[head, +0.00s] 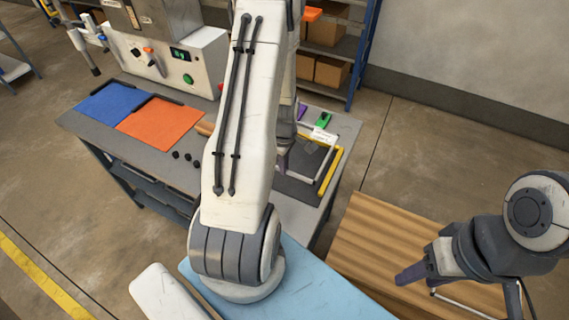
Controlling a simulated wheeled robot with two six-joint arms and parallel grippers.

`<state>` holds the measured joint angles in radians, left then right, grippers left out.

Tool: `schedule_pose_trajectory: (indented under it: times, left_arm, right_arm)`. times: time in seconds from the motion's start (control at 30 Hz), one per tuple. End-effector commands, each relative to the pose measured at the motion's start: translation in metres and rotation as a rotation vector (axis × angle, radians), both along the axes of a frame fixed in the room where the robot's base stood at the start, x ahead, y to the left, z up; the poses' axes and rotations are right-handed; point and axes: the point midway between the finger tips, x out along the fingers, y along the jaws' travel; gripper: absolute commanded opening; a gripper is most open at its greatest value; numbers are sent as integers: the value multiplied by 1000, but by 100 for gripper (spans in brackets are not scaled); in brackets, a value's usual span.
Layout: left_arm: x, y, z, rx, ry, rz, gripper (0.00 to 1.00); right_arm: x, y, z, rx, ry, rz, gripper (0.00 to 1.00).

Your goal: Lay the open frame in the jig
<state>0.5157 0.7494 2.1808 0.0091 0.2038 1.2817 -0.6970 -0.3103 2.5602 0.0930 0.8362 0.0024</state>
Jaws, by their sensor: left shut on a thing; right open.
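The open frame (325,162) is a thin pale bar outline at the right end of the workbench. It lies over or just above a dark pad with a yellow L-shaped edge (329,173), which looks like the jig. I cannot tell whether the frame touches the pad. My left gripper (283,162), with a purple finger showing, is shut on the frame's left side; my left arm hides much of it. My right gripper (412,275) is open above the wooden-topped table at the right. A thin pale bar (468,303) shows beneath it.
Blue (113,106) and orange (159,121) sheets lie on the workbench before a machine with a green button (187,79). Small black knobs (188,156) sit near its front edge. A green block (323,119) and a purple piece stand behind the frame. Shelves with boxes stand behind.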

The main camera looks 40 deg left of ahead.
Motion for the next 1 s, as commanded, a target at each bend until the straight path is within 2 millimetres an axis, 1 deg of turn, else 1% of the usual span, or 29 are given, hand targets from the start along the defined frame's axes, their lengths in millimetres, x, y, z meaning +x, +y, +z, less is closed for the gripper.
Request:
schedule_pose_trajectory:
  times: [0.03, 0.3, 0.5, 0.7, 1.0]
  left_arm:
    - [0, 0, -12, 0, 0, 0, 0]
    - [0, 0, -44, 0, -2, 0, 0]
    - [0, 0, -66, 0, 0, 1, 0]
    - [0, 1, -74, 0, -1, 1, 0]
    - [0, 1, -73, 0, -1, 1, 0]
  right_arm:
    - [0, 0, -11, 0, 0, 0, 50]
    - [0, 0, -38, 0, 0, 1, 50]
    - [0, 0, -54, 0, 0, 2, 50]
    - [0, 0, -60, 0, 0, 2, 50]
    - [0, 0, -59, 0, 0, 2, 50]
